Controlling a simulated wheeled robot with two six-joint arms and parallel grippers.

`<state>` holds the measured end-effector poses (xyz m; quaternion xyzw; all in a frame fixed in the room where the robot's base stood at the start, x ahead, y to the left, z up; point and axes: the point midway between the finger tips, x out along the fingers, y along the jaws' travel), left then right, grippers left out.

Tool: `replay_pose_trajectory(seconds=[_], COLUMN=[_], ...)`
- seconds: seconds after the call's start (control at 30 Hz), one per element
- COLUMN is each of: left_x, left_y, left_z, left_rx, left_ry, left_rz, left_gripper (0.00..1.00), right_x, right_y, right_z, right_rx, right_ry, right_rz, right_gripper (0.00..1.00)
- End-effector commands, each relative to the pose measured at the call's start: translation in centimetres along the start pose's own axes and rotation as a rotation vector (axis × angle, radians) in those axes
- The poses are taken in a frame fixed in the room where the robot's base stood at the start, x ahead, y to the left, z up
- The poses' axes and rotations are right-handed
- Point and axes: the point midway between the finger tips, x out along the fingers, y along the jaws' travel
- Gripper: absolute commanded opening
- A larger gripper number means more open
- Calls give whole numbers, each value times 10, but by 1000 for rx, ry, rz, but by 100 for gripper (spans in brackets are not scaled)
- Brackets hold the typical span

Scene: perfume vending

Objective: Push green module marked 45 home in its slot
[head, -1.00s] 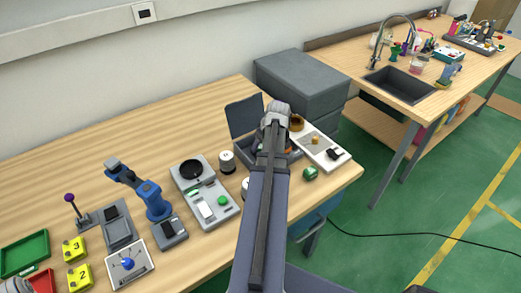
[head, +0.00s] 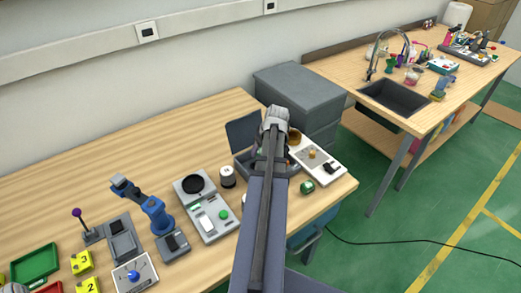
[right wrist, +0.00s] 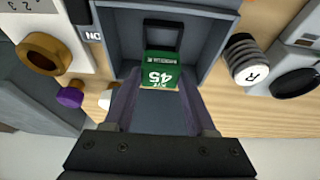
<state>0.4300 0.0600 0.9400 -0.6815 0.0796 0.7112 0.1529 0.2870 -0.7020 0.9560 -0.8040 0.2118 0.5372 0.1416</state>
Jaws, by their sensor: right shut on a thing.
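The green module marked 45 (right wrist: 160,72) sits inside a grey open-topped box (right wrist: 108,45) in the right wrist view, its label upside down in the picture. A dark rectangular frame (right wrist: 163,28) stands just beyond it; I cannot tell how deep the module is seated. My right gripper (right wrist: 160,88) is shut on the module, one finger on each side. In the head view my right arm hides most of the box, whose raised grey lid (head: 244,131) shows behind it. My left gripper is not in view.
Beside the box are a roller marked R (right wrist: 246,62), a brown ring (right wrist: 41,53) and a purple peg (right wrist: 70,95). A white panel (head: 320,160) and a green round item (head: 307,187) lie near the table's right edge. Free tabletop (head: 150,150) lies behind the devices.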

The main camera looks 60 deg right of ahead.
Motion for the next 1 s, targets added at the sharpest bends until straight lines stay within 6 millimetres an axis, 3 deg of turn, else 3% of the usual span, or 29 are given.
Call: replay_pose_trajectory(seconds=[0.03,0.1,0.3,0.43,0.67,1.0], left_x=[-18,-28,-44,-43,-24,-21], left_y=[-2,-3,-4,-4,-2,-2], left_z=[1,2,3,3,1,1], left_rx=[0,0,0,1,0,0], left_ry=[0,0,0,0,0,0], left_rz=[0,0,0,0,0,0], left_gripper=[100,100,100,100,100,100], right_x=[-16,-26,-41,-40,-22,-20], right_y=[0,0,0,0,-1,-1], right_z=[-7,-11,-17,-17,-9,-8], right_rx=[0,0,0,0,0,0], right_ry=[0,0,0,0,0,0], right_rz=[0,0,0,0,0,0], right_gripper=[0,0,0,0,0,0])
